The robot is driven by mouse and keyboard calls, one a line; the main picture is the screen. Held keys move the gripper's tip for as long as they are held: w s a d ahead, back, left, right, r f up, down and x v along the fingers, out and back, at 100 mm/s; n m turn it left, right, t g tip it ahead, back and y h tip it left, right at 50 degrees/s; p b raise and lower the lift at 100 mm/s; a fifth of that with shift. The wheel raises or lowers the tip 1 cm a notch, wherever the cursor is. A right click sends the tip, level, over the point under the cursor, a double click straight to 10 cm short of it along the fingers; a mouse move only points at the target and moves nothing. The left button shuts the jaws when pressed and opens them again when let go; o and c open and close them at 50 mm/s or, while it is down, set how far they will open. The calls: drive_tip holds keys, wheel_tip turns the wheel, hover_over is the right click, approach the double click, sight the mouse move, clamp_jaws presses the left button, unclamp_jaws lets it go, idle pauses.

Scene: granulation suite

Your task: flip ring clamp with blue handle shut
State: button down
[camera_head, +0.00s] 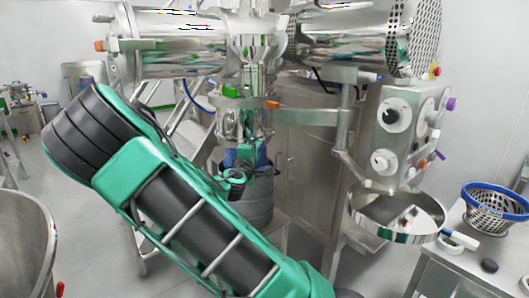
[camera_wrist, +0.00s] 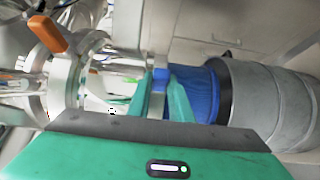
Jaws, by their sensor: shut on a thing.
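The ring clamp's blue handle (camera_wrist: 161,75) shows in the wrist view between the two teal fingers of my gripper (camera_wrist: 161,97). My gripper is shut on it. The grey metal band of the ring clamp (camera_wrist: 156,105) shows partly between the fingers, beside a blue sleeve (camera_wrist: 202,92). The fingers hide much of the clamp, so I cannot tell whether its ring is fully closed. In the head view my gripper (camera_head: 236,177) is small, in front of the blue sleeve (camera_head: 240,156) below the steel vessel, and the clamp cannot be made out clearly.
A grey drum (camera_head: 252,204) stands under the sleeve. An orange handle (camera_head: 272,104) and a green handle (camera_head: 230,90) sit on the steel vessel above. A control box (camera_head: 400,135) and a round steel pan (camera_head: 397,212) are to the right. A bench holds a blue-rimmed basket (camera_head: 495,205).

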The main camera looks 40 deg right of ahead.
drive_tip(key=shift+f+t, duration=0.25)
drive_tip(key=shift+t, duration=0.05)
drive_tip(key=c, duration=1.6)
unclamp_jaws()
drive_tip(key=shift+w, duration=0.1)
drive_tip(key=shift+r, duration=0.1)
drive_tip(key=v, duration=1)
drive_tip(key=shift+s+a+r, duration=0.1)
drive_tip(key=shift+s+a, duration=0.15)
